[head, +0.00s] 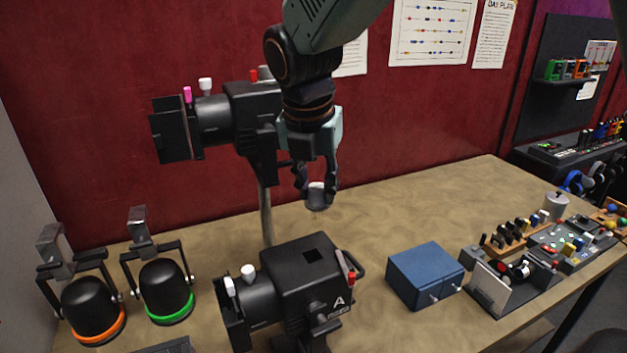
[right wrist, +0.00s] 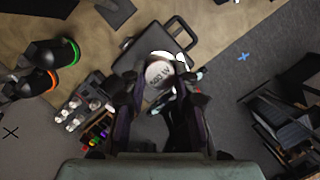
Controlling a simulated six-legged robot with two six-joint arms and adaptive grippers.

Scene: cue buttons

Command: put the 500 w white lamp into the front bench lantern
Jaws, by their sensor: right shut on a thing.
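My right gripper (head: 317,198) is shut on a small lamp (head: 316,192) with a pale grey-white body. In the right wrist view my right gripper (right wrist: 157,92) shows the lamp (right wrist: 159,74) between its fingers, its round face printed with what reads as 500 W. The gripper points down, with the lamp above and apart from the front bench lantern (head: 290,285). This black lantern is marked A and has a dark square opening (head: 315,255) in its top. My left gripper is not in view.
A second black lantern (head: 215,118) stands on a pole behind the gripper. Two black lamps with orange (head: 95,310) and green (head: 168,290) rims sit at left. A blue box (head: 425,275) and small benchtop devices (head: 515,270) sit at right. The bench (head: 400,195) is clear at the back.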

